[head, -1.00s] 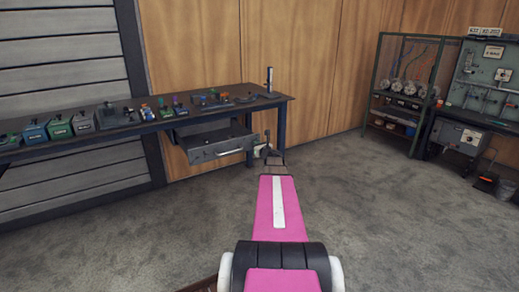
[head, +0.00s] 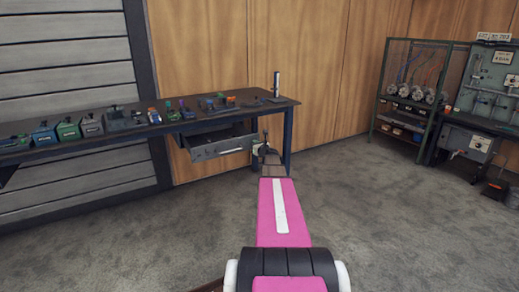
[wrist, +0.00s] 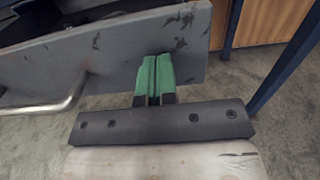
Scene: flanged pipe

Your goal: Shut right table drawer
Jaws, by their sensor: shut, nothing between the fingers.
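The right table drawer (head: 222,145) hangs under the dark workbench (head: 190,124) and stands partly pulled out, its open top showing. In the wrist view its grey, scuffed front panel (wrist: 110,55) fills the upper left, with a metal bar handle (wrist: 60,103) at the left. My gripper (wrist: 155,62) is shut and empty, its green fingers side by side over the right part of the drawer front, right of the handle. I cannot tell whether they touch the panel. In the head view my gripper (head: 264,148) is at the drawer's right end, mostly hidden by my arm.
Several small machines and boxes (head: 90,125) stand along the bench top. A blue bench leg (head: 288,143) stands just right of the drawer. A wire-sided rack (head: 408,92) and a grey machine (head: 477,130) stand at the right.

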